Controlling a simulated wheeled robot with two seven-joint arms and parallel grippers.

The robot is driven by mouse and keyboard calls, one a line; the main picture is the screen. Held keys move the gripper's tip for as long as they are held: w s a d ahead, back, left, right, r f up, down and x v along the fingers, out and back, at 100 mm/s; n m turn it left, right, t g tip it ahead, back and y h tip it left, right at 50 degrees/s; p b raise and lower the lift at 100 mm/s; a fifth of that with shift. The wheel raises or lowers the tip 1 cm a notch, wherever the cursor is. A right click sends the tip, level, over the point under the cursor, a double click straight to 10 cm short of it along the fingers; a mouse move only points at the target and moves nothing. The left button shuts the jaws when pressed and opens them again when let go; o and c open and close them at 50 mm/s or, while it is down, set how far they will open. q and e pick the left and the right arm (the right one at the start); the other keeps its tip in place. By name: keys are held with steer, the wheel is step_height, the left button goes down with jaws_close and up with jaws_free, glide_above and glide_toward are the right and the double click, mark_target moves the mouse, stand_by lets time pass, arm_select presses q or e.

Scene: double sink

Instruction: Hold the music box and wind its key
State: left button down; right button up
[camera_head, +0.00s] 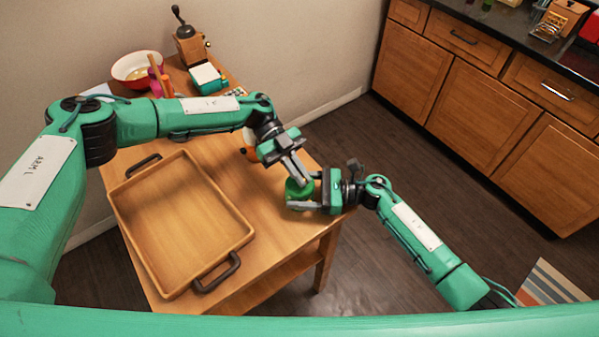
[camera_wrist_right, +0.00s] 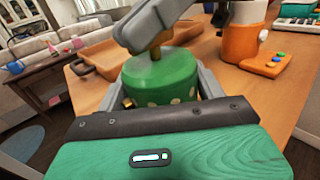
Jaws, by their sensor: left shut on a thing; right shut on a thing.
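The music box (camera_head: 294,191) is a green cylinder near the right edge of the wooden table. In the right wrist view the music box (camera_wrist_right: 160,82) stands upright, with pale spots on its side and a small brass piece (camera_wrist_right: 128,102) at its left. My right gripper (camera_head: 303,194) comes from the right and is shut on its sides. My left gripper (camera_head: 302,180) reaches down from above, its fingertips at the top of the box.
A wooden tray (camera_head: 128,222) with black handles lies on the table to the left. An orange and white object (camera_wrist_right: 240,42) stands behind the box. A bowl (camera_head: 137,68) and a coffee grinder (camera_head: 189,46) stand at the back. The table edge is close on the right.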

arm_select(q)
steer(key=m+g+y, duration=0.1)
steer(key=m+y, duration=0.2)
steer(key=m+g+y, duration=0.1)
steer(key=m+y, duration=0.2)
steer(key=shift+f+g+y, duration=0.1)
steer(key=shift+g+y, duration=0.2)
steer(key=shift+g, duration=0.1)
steer(key=shift+s+d+f+m+y, duration=0.1)
steer(key=shift+s+m+y, duration=0.05)
steer(key=shift+m+y, duration=0.6)
steer(key=shift+s+d+f+m+y, duration=0.1)
steer(key=shift+s+m+y, duration=0.05)
steer(key=shift+m+y, duration=0.55)
steer(key=shift+a, duration=0.1)
steer(key=shift+w+r+m+y, duration=0.15)
steer(key=shift+m+y, duration=0.1)
steer(key=shift+y, duration=0.2)
steer(key=shift+w+a+r, duration=0.1)
steer(key=shift+w+r, duration=0.1)
steer(key=c, duration=1.6)
jaws_free()
steer(key=shift+o, duration=0.2)
steer(key=shift+r, duration=0.1)
step_height(320, 180, up, 10)
steer(key=shift+f, duration=0.1)
